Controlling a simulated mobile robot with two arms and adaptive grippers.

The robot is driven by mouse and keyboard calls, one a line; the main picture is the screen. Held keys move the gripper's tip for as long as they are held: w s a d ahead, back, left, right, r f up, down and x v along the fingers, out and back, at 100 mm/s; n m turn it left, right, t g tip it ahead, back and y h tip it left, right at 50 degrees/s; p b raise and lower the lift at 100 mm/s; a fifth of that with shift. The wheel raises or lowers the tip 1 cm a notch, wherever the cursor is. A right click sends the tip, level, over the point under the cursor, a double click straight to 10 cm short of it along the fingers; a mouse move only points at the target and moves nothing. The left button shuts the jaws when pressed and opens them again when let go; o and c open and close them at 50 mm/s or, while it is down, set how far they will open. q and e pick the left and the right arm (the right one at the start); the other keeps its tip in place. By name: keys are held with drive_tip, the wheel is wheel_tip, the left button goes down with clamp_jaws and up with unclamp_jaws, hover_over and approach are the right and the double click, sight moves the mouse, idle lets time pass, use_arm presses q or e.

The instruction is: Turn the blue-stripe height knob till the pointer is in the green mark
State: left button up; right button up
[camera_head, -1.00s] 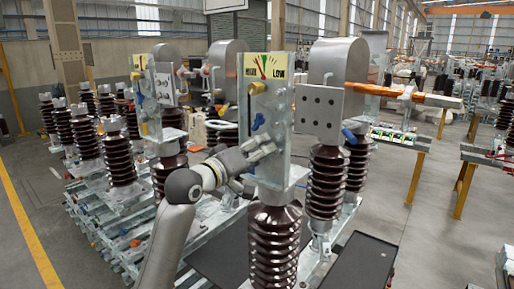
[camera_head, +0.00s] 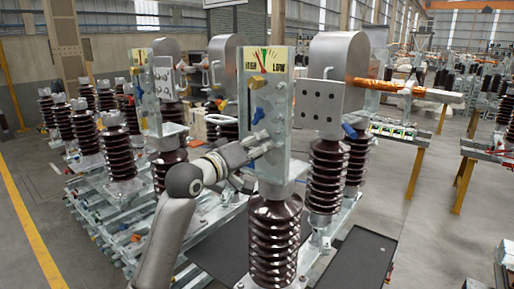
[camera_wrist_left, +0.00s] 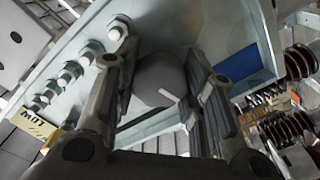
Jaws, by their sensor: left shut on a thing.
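The height gauge (camera_head: 276,61) is a pale yellow plate marked HIGH and LOW at the top of a grey metal panel (camera_head: 270,108). Its thin pointer is near the red and green marks in the middle; its exact place is too small to tell. My left gripper (camera_head: 262,143) is at the lower part of this panel. In the left wrist view, my left gripper (camera_wrist_left: 160,72) has its fingers on both sides of a round grey knob (camera_wrist_left: 158,80) with a short white mark. A blue stripe (camera_wrist_left: 250,66) is on the panel beside it. My right gripper is out of view.
Brown ribbed insulators (camera_head: 274,235) stand below and behind. A second panel with holes (camera_head: 318,106) is at the right. Open floor (camera_head: 425,235) lies at the far right.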

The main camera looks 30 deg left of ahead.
use_arm(q)
drive_tip(key=m, duration=0.3)
drive_tip(key=m+b, duration=0.1)
drive_tip(key=m, duration=0.4)
drive_tip(key=shift+a, duration=0.1)
drive_tip(key=m, duration=0.4)
drive_tip(key=shift+r, duration=0.1)
drive_tip(key=shift+m+p, duration=0.35)
drive_tip(key=shift+m, duration=1.55)
drive_tip(key=o, duration=1)
